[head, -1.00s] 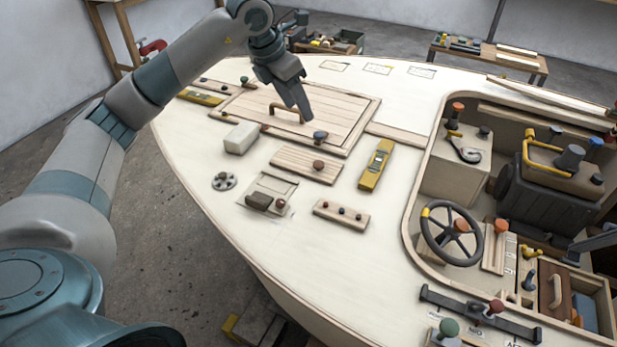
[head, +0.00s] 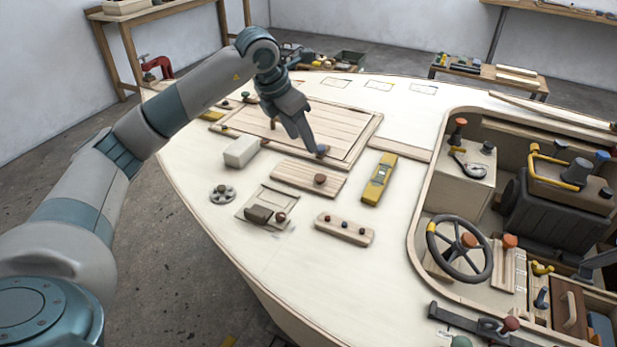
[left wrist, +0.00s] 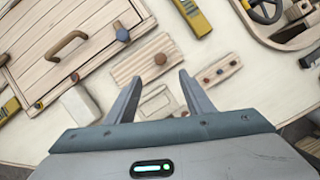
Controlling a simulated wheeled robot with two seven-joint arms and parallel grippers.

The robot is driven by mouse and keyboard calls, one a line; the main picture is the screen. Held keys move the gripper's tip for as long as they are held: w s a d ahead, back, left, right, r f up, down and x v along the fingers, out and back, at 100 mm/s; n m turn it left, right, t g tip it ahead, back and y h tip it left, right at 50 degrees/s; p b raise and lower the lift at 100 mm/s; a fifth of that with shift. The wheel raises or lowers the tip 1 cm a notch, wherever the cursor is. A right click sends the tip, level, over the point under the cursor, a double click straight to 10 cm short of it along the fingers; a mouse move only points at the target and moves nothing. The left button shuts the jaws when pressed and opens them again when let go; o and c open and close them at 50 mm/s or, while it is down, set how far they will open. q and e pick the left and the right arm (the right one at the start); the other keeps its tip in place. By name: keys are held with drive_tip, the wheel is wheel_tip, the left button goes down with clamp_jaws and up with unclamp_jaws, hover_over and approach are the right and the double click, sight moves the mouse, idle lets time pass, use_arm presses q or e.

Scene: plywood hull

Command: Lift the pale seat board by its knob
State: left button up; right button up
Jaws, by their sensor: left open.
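The pale seat board (head: 290,175) lies flat on the cream deck, in front of the large slatted hatch. Its round brown knob (head: 320,180) stands toward its right end. My left gripper (head: 309,142) is open and empty, above the hatch's near right corner, behind the board in the head view. In the left wrist view the board (left wrist: 130,68) and its knob (left wrist: 160,59) lie just beyond the open fingertips (left wrist: 156,80), the knob roughly between them. The gripper is apart from the knob.
The hatch (head: 345,122) has a handle and a blue knob (head: 323,149) close to my fingers. A pale block (head: 241,152), a yellow level (head: 379,180), a knobbed strip (head: 343,228) and a small panel (head: 280,200) surround the board. The cockpit with steering wheel (head: 460,250) is at right.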

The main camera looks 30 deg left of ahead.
use_arm(q)
drive_tip(key=p, duration=0.2)
hover_over(320, 176)
drive_tip(key=s, duration=0.3)
drive_tip(key=f, duration=0.6)
drive_tip(key=a+f, duration=0.1)
drive_tip(key=f, duration=0.2)
drive_tip(key=shift+w+f, duration=0.2)
drive_tip(key=shift+f, duration=0.15)
use_arm(e)
drive_tip(key=shift+w+a+r+t+y, duration=0.2)
drive_tip(key=shift+w+a+r+t, duration=0.25)
drive_tip(key=shift+a+r, duration=0.1)
drive_tip(key=shift+w+a+r+t+y, duration=0.2)
drive_tip(key=shift+w+a+r+t, duration=0.1)
drive_tip(key=shift+a+r+t, duration=0.2)
